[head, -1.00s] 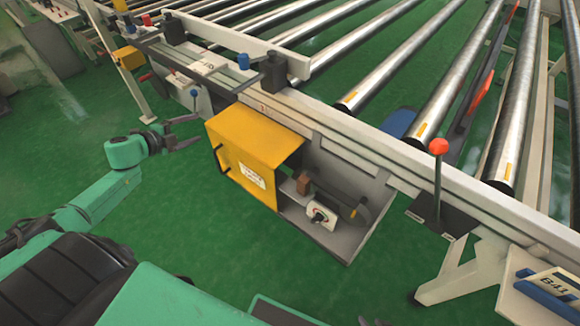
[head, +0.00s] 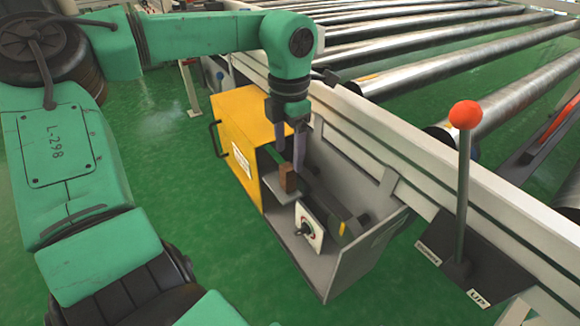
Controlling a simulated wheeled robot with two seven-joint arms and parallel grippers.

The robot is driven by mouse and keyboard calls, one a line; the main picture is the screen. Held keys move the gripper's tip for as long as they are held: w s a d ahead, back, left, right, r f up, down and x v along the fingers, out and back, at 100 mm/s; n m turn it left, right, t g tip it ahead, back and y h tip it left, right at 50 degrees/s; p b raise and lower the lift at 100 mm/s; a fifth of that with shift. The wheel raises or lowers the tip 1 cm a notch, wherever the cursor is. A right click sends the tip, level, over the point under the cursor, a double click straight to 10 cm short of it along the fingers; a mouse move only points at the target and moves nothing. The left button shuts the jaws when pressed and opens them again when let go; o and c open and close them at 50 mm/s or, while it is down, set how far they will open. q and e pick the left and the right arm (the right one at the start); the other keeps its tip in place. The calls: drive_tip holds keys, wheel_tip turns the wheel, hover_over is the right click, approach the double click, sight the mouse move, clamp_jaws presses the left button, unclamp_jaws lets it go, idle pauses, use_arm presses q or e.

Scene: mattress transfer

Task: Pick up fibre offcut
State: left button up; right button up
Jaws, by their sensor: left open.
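The fibre offcut appears to be the small brown block (head: 289,178). It stands upright on a small grey ledge inside the open-fronted grey box (head: 352,262), beside the yellow door (head: 240,135). My left gripper (head: 290,154) points down just above the block, coming over the top of the box. Its two fingers are apart with nothing between them. The fingertips look close to the block's top, but I cannot tell the exact gap. My right gripper is out of view.
A rotary switch (head: 309,228) on a white plate sits in front of the block. A lever with a red ball (head: 465,115) stands at the right. The conveyor's pale side rail (head: 400,145) runs behind the box, with metal rollers beyond. Green floor is clear in front.

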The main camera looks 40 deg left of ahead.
sight(288, 178)
use_arm(q)
wheel_tip(288, 178, down, 3)
drive_tip(key=shift+f+b, duration=0.15)
drive_tip(key=shift+b, duration=0.15)
wheel_tip(288, 178, down, 5)
drive_tip(key=shift+s+a+f+b, duration=0.1)
drive_tip(key=shift+a+b, duration=0.05)
drive_tip(key=shift+b, duration=1.05)
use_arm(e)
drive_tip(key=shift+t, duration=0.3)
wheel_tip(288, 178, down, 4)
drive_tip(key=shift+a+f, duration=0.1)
use_arm(q)
clamp_jaws()
